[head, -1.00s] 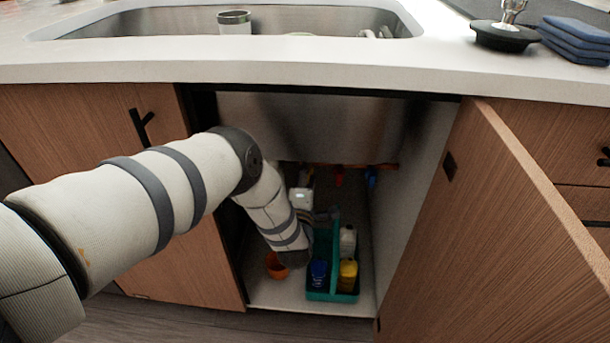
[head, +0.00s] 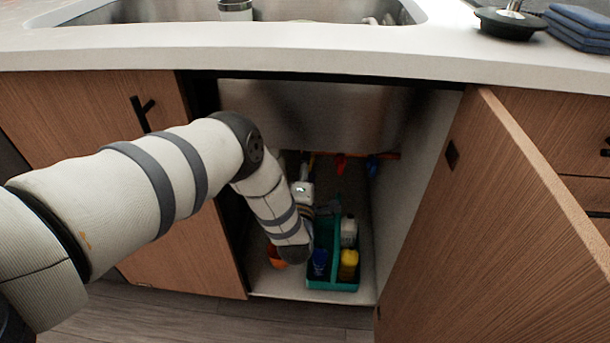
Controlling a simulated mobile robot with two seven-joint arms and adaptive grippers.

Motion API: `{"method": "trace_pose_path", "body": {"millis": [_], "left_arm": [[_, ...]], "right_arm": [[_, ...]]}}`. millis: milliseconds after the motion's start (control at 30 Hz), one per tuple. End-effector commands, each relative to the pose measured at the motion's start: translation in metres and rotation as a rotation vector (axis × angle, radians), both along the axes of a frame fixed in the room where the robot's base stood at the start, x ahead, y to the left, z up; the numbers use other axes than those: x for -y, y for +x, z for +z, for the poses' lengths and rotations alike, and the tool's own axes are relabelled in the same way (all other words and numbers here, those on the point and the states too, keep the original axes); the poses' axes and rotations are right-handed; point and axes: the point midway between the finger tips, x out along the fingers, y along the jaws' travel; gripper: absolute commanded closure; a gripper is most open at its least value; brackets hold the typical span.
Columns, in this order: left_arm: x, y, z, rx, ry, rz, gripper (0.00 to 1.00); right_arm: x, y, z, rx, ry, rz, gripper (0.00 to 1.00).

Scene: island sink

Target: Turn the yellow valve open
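I cannot make out the yellow valve for certain. A small orange-yellow bit (head: 311,160) shows under the sink basin, beside a red valve handle (head: 340,164) and a blue valve handle (head: 373,166). My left arm (head: 270,205) reaches from the left into the open cabinet and bends down beside a teal caddy (head: 333,286). Pale and grey parts (head: 303,191) behind its end seem to be my wrist. My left gripper's fingers cannot be made out, so their opening and any contact are hidden. My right gripper is out of view.
The caddy holds a blue-capped bottle (head: 319,262), a yellow bottle (head: 348,265) and a white bottle (head: 349,232). An orange container (head: 275,256) is partly behind my arm. The open door (head: 520,200) borders the right; the steel basin (head: 310,115) hangs above.

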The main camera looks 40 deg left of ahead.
Motion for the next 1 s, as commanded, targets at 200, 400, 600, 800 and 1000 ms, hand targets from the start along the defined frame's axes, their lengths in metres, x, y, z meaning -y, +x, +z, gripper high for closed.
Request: {"method": "trace_pose_path", "body": {"millis": [200, 400, 600, 800, 1000], "left_arm": [[0.032, -0.051, -0.001, -0.006, -0.004, -0.002, 0.47], [0.051, -0.083, -0.001, -0.003, -0.002, -0.001, 0.47], [0.056, -0.09, 0.0, 0.0, -0.001, -0.001, 0.47], [0.056, -0.09, 0.0, 0.0, -0.001, -0.001, 0.47], [0.064, -0.097, -0.015, -0.084, 0.013, -0.037, 0.47]], "right_arm": [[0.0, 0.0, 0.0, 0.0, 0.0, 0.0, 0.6], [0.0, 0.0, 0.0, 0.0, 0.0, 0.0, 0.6], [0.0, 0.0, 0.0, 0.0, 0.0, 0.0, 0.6], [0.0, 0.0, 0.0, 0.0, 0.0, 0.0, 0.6], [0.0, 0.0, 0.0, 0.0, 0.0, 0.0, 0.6]]}}
